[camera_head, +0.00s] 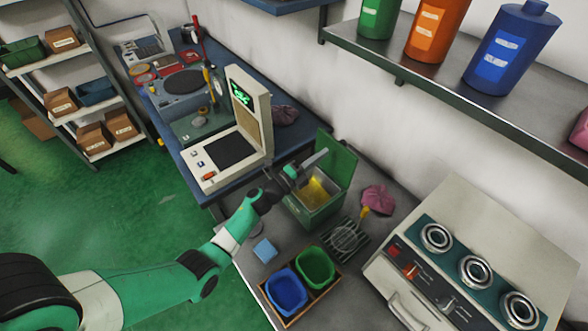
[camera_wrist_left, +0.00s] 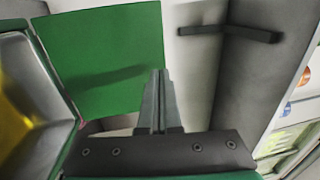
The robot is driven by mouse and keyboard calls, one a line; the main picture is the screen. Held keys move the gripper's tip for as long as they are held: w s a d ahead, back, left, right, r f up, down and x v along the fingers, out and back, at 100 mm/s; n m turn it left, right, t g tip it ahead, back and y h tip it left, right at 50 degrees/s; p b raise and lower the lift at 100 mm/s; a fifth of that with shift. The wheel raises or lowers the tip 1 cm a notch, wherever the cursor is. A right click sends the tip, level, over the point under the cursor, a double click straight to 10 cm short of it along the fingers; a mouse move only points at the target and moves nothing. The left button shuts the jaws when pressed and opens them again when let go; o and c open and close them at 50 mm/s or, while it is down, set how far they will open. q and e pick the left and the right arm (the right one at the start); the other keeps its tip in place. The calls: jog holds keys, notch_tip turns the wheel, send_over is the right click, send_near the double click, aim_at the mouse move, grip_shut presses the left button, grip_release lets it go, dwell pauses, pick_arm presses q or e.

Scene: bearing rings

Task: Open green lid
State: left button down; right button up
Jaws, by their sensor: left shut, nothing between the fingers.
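The green lid (camera_head: 341,163) stands raised at the back of a green metal box (camera_head: 325,217), and the box's top is open. Yellow liquid (camera_head: 316,191) shows inside. In the left wrist view the lid (camera_wrist_left: 108,62) fills the upper left, with a shadow on it, and the box's metal rim shows at the far left. My left gripper (camera_head: 319,158) is over the open box, close to the inner face of the lid. Its fingers (camera_wrist_left: 158,88) are shut together with nothing between them. I cannot tell whether they touch the lid. My right gripper is not in view.
A wire rack (camera_head: 345,240) and a pink cloth (camera_head: 378,199) lie right of the box. A wooden tray with blue (camera_head: 286,291) and green bins (camera_head: 315,266) sits in front. A beige screen device (camera_head: 247,120) stands left. A bottle shelf (camera_head: 450,98) hangs above.

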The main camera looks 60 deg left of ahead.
pick_arm(q)
jog(key=r+p+v, duration=0.1)
jog(key=p+v, duration=0.2)
jog(key=v, duration=0.8)
jog(key=shift+s+r, duration=0.4)
jog(key=shift+s, duration=0.05)
jog(key=shift+d, duration=0.1)
